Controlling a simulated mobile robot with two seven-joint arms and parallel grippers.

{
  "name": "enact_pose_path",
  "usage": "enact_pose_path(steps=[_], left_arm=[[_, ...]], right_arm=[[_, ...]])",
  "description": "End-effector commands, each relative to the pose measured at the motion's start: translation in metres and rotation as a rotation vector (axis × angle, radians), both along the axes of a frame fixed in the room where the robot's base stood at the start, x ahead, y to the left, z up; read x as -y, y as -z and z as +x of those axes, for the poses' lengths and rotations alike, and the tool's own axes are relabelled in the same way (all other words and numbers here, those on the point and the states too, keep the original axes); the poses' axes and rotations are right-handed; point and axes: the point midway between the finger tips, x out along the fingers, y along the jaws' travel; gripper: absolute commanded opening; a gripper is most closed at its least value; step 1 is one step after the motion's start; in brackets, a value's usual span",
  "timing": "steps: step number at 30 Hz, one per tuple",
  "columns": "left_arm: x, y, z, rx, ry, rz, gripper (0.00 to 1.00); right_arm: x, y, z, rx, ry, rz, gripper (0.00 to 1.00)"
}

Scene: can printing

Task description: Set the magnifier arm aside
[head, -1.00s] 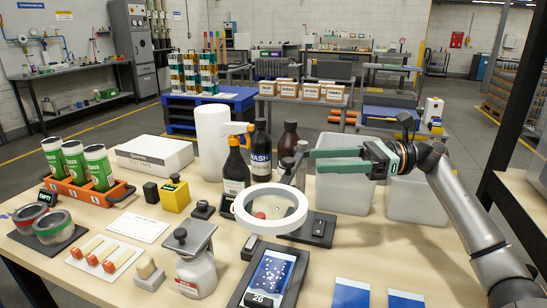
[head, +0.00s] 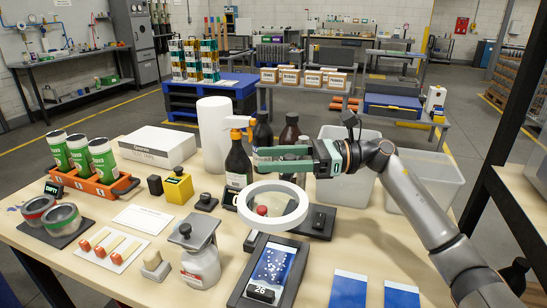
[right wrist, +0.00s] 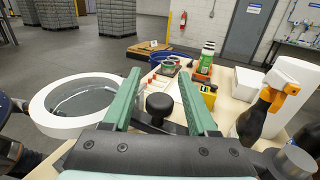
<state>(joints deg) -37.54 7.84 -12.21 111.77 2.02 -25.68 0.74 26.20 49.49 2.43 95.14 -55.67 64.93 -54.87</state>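The magnifier's white ring (head: 275,226) stands above the middle of the table, over a dark tray with a blue card. It also shows at the left in the right wrist view (right wrist: 40,108). Its dark base (head: 318,224) is to the right of the ring. My right gripper (head: 256,159) is above and behind the ring, with its green fingers pointing left. In the right wrist view the fingers (right wrist: 159,76) are apart, and a black round knob (right wrist: 160,104) shows between them. I cannot tell whether they touch it. My left gripper is out of view.
Two pale bins (head: 425,182) are at the back right. A jar with a grey top (head: 200,265) is left of the tray.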

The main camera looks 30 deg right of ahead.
Motion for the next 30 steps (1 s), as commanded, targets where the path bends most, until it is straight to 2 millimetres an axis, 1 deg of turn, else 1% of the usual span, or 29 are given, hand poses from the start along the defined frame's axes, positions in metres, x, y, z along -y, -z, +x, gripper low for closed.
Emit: enact_pose_path(steps=[1,2,12,15,30], left_arm=[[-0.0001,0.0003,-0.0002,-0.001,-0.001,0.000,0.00],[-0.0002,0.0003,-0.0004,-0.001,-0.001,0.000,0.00],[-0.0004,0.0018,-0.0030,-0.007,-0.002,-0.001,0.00],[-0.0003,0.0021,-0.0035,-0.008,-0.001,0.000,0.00],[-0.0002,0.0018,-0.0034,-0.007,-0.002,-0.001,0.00]], right_arm=[[0.0002,-0.0001,-0.0001,0.000,0.000,0.000,0.52],[0.0003,-0.0001,-0.0001,0.000,0.000,0.000,0.48],[0.0006,-0.0002,-0.0002,0.000,0.000,0.000,0.10],[0.0006,-0.0002,-0.0001,0.000,0.001,0.000,0.00],[0.0009,-0.0003,0.0000,0.000,0.001,0.000,0.00]])
